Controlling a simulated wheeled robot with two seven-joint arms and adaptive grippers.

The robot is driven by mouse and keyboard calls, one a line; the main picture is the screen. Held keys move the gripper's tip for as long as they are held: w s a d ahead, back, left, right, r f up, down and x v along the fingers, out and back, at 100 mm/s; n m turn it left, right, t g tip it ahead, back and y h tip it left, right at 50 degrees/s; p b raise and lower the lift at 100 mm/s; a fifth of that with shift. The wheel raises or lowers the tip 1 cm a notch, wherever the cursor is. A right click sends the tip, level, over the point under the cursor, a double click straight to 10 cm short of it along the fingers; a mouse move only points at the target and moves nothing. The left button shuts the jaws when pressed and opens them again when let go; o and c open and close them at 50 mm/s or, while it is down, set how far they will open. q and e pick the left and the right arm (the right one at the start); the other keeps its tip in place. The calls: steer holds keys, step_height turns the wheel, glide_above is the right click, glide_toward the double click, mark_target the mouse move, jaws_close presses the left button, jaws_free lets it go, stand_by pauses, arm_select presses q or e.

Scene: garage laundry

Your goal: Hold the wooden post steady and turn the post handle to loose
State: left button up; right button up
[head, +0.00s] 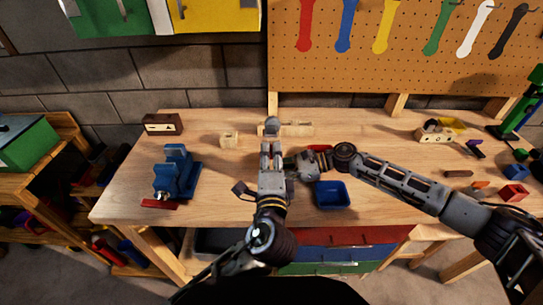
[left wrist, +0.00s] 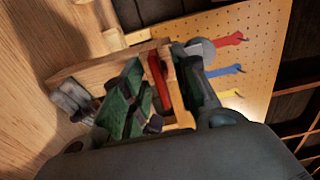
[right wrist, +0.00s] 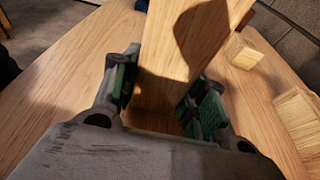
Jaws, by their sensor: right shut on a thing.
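The wooden post (right wrist: 185,50) stands between the green pads of my right gripper (right wrist: 160,98), which is shut on it. In the left wrist view the post (left wrist: 105,67) runs up to a red handle (left wrist: 158,82) at its upper end. My left gripper (left wrist: 162,95) is open, its green-padded fingers on either side of the handle end; I cannot tell whether they touch it. In the head view my left gripper (head: 271,150) and right gripper (head: 303,162) are close together over the bench and hide most of the post.
Several coloured blocks lie at right. A tool pegboard (head: 410,65) stands behind.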

arm_select(q)
steer(key=s, duration=0.7)
steer(key=shift+s, duration=0.1)
stand_by(0.4)
arm_select(e)
steer(key=o, duration=0.9)
steer(key=shift+d, duration=0.2)
steer(key=v, duration=1.1)
steer(key=shift+d+r, duration=0.15)
steer(key=shift+d, duration=0.2)
steer(key=shift+r, duration=0.15)
